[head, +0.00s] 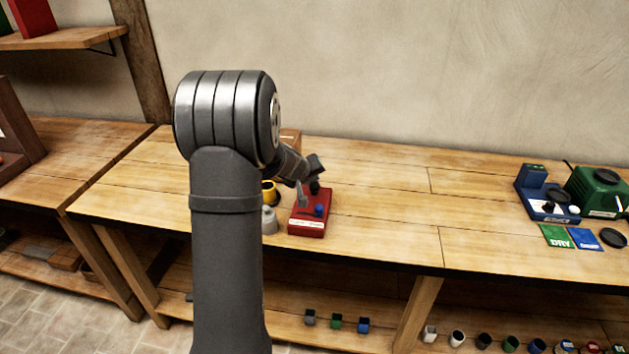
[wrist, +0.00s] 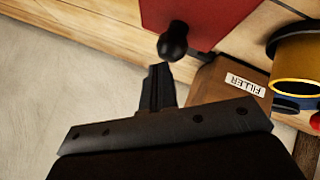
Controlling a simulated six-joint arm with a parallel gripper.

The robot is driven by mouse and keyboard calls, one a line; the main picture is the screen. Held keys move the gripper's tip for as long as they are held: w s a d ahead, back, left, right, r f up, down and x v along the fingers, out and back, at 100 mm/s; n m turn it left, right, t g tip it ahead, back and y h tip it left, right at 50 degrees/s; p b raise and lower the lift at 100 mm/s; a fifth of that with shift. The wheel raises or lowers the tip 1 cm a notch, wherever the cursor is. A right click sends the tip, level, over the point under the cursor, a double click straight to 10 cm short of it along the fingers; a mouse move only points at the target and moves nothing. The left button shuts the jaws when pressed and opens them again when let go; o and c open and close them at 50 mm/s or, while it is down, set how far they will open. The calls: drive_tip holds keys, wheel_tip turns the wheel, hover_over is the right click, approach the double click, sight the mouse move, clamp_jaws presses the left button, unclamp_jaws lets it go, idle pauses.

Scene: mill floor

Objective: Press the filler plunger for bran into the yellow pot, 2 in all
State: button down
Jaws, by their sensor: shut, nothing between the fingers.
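My gripper (head: 316,168) is shut and empty, just above a black ball knob (head: 314,187) on a red box. In the wrist view the shut fingers (wrist: 160,85) point at this black knob (wrist: 173,40), with a small gap seeming to show between them. The brown filler box (wrist: 228,82) carries a FILLER label and stands to the right of the fingers. The yellow pot (wrist: 297,60) stands by the filler, cut off by the picture edge. In the head view the yellow pot (head: 269,192) is partly hidden by my arm. I cannot tell which part is the bran plunger.
The red box (head: 308,226) also bears a grey lever and a blue knob. A grey container (head: 269,220) stands to its left. A blue device (head: 535,185), a green machine (head: 598,190) and DRY cards lie at the far right. The bench middle is clear.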

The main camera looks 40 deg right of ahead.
sight(313, 185)
drive_tip(key=shift+f, duration=0.35)
idle(0.4)
drive_tip(key=shift+r, duration=1.4)
drive_tip(key=shift+r, duration=2.5)
drive_tip(key=shift+f, duration=0.15)
drive_tip(key=shift+r, duration=1.95)
